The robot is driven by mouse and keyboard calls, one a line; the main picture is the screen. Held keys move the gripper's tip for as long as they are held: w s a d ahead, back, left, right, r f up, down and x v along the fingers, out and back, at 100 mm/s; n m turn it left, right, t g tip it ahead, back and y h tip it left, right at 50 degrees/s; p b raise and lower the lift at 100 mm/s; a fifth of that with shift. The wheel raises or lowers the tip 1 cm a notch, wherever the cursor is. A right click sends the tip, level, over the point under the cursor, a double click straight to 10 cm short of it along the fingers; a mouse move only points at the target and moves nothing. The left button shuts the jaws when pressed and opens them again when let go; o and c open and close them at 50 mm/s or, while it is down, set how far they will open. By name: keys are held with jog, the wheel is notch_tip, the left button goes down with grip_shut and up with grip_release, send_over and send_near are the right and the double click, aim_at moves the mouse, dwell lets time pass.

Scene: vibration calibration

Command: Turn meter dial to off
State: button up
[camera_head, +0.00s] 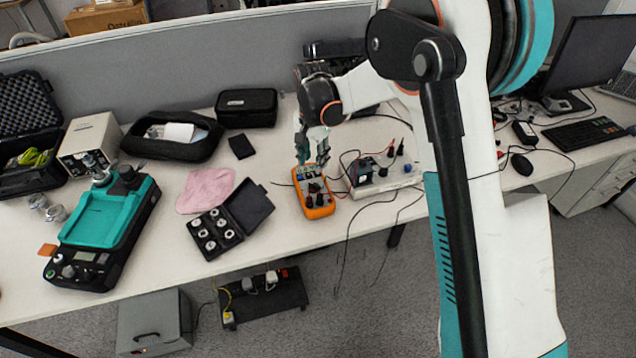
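The orange multimeter (317,211) lies on the white table near the middle of the camera_head view. Dark leads plug into its near end. Its dial is too small to make out, and its setting cannot be read. My gripper (313,160) points down over the far end of the meter. Its two fingers stand apart with a gap between them and nothing visible held. I cannot tell whether the fingertips touch the meter.
A small device with cables (365,190) stands right of the meter. An open black case of round weights (214,233) lies left, near a pink cloth (206,190). A teal-and-black calibrator (100,218) stands farther left. A grey partition (200,60) runs behind the table.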

aim_at(314, 184)
notch_tip(314, 184, down, 10)
jog(key=b, duration=0.3)
jog(key=shift+f, duration=0.15)
jog(key=c, duration=0.8)
